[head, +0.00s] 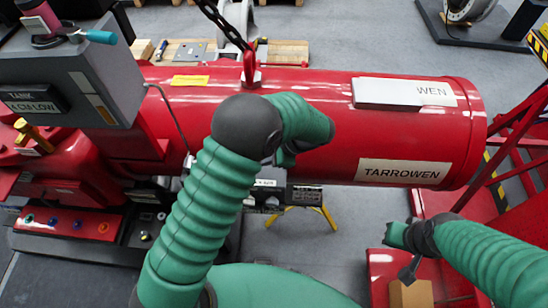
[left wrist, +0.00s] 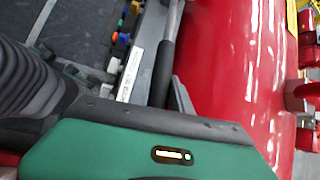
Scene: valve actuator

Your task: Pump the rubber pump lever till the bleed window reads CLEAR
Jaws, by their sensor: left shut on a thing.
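The pump lever (left wrist: 163,72) shows in the left wrist view as a black rubber grip on a metal rod. My left gripper (left wrist: 170,98) is at the grip's lower end and is shut on it; the contact itself is mostly hidden by the gripper's body. In the head view my left forearm covers the lever and most of that gripper. A dark unit (head: 304,194) with a pale label stands under the red cylinder on yellow legs. The bleed window's reading is not legible. My right gripper (head: 408,268) hangs at the lower right, its jaws unclear.
The large red cylinder (head: 400,135) marked TARROWEN spans the view, with a chain and red hook (head: 249,68) above it. A grey tank box (head: 70,75) and a button panel (head: 68,222) are at left. A cardboard box (head: 411,294) sits below my right gripper.

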